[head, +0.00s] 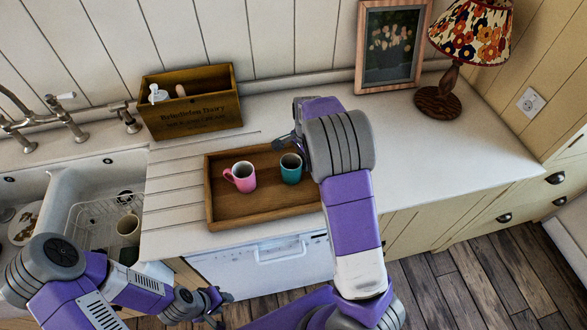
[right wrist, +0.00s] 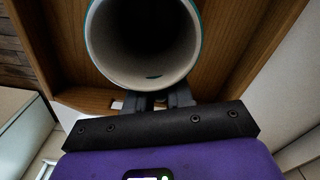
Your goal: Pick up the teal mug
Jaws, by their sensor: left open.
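The teal mug (head: 291,168) stands upright on the wooden tray (head: 240,213), to the right of a pink mug (head: 241,177). My right gripper (head: 290,142) is at the teal mug's far right side. In the right wrist view the teal mug (right wrist: 143,43) shows its round, pale inside, with the right gripper's two fingers (right wrist: 163,98) close against its near side. The mug's handle is hidden, and I cannot tell whether the fingers have closed on anything. My left gripper (head: 217,304) is open and empty, low in front of the counter.
A wooden box (head: 190,103) with a white bottle stands behind the tray. A patterned lamp (head: 438,103) and a framed picture (head: 391,45) stand at the back right. The sink with a dish rack (head: 95,217) is at the left. The counter right of my right arm (head: 440,150) is clear.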

